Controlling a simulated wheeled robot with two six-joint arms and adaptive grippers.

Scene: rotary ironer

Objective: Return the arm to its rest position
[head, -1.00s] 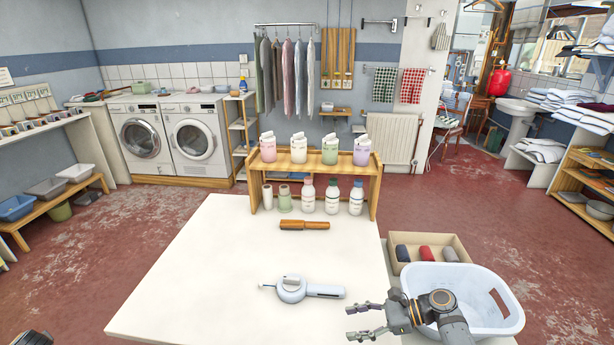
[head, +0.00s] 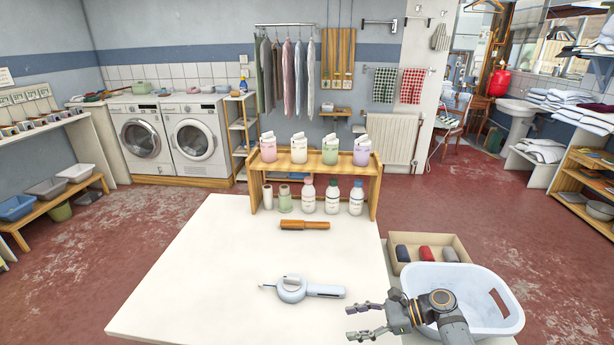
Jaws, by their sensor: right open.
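My right gripper (head: 362,321) is at the front right of the white table (head: 190,290). Its two fingers are spread apart, point left and hold nothing. My right arm comes in from the bottom and passes in front of the pale blue basket (head: 495,318). I cannot tell whether the arm touches the basket. A light blue handheld tool (head: 292,290) lies on the table, left of and beyond the right gripper, apart from it. My left gripper does not show.
A wooden shelf (head: 315,170) with several bottles stands at the table's far edge. A box (head: 455,243) with rolled cloths sits behind the basket. The table's left part is clear.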

